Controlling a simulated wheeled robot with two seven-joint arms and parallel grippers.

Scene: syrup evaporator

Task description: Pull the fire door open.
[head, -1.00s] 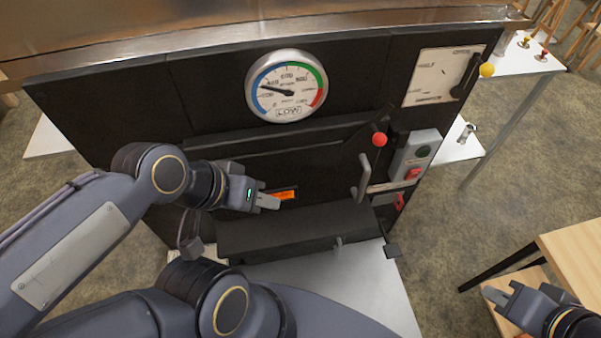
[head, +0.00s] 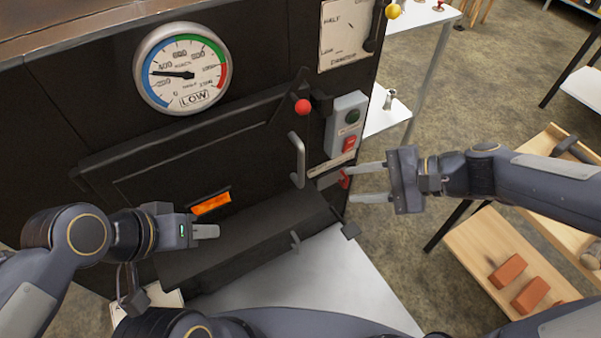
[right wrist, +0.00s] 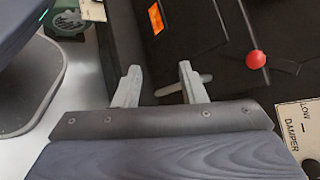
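The black fire door (head: 150,178) is on the front of the evaporator and looks closed. Its grey bar handle (head: 297,160) stands upright near its right side. My right gripper (head: 352,183) is open and empty, to the right of the handle and apart from it. In the right wrist view, the handle (right wrist: 180,86) shows beyond the open fingers, partly hidden by one finger. My left gripper (head: 208,231) is in front of the door's lower left, by an orange slot (head: 211,203); its finger gap is not clear.
A red-knobbed lever (head: 302,107) is above the handle. A switch box (head: 346,125) with a red switch is to its right. A black ledge (head: 250,235) juts out below the door. A wooden shelf (head: 475,245) with bricks stands at the right.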

